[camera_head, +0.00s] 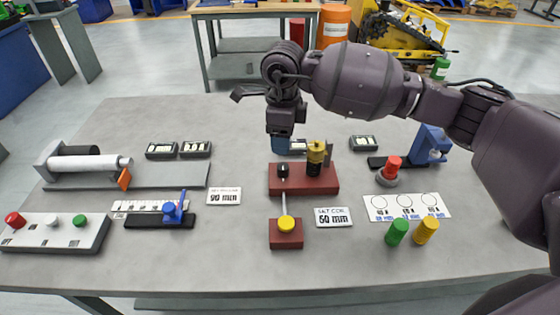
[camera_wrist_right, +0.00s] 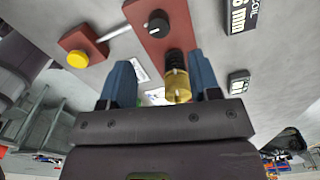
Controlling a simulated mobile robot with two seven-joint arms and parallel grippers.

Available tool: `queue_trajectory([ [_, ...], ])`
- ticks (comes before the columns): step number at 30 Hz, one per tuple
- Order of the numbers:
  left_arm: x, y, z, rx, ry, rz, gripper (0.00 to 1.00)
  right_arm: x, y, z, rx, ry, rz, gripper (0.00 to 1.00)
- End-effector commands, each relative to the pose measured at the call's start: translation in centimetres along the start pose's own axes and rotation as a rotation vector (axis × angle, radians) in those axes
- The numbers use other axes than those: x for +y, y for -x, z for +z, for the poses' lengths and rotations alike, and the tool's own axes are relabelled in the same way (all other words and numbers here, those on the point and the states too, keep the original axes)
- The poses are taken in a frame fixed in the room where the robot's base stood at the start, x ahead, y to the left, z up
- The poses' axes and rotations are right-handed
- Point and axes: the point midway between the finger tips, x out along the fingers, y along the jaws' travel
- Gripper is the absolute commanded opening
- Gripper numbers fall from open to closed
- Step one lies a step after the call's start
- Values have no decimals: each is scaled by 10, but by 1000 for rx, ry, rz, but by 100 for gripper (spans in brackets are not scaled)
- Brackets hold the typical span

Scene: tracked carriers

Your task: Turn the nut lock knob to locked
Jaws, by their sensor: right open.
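A red block (camera_head: 322,185) on the grey table carries a small black knob (camera_head: 283,170) and an upright brass and black cylinder (camera_head: 315,158). I cannot tell for certain which is the nut lock knob; the black knob looks most like it. My right gripper (camera_head: 287,146) is open, behind the red block. In the right wrist view its blue fingers (camera_wrist_right: 162,80) are apart and empty. The brass cylinder (camera_wrist_right: 177,82) appears between them, close to the right-hand finger; the black knob (camera_wrist_right: 158,23) appears beyond the fingertips. My left gripper is not in view.
A rod joins the red block to a smaller red block with a yellow button (camera_head: 286,224). White label cards (camera_head: 333,217) lie nearby. A red knob (camera_head: 393,164) and green and yellow pegs (camera_head: 397,232) stand to the right. A button panel (camera_head: 55,234) is at left.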

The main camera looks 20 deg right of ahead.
Motion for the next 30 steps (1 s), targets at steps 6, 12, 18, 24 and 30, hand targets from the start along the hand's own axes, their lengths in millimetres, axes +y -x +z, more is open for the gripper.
queue_trajectory([
  [6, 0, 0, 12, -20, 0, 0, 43, 1, -39, 0, 1, -2, 5, 57],
  [12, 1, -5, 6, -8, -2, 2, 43, 1, -71, 0, 0, 0, 5, 57],
  [18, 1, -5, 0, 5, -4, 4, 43, 1, -91, 0, 0, -1, 3, 57],
  [24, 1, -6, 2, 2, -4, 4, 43, 1, -96, 0, -2, 0, 1, 57],
  [30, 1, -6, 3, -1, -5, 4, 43, 1, -96, 0, -2, 0, 1, 57],
])
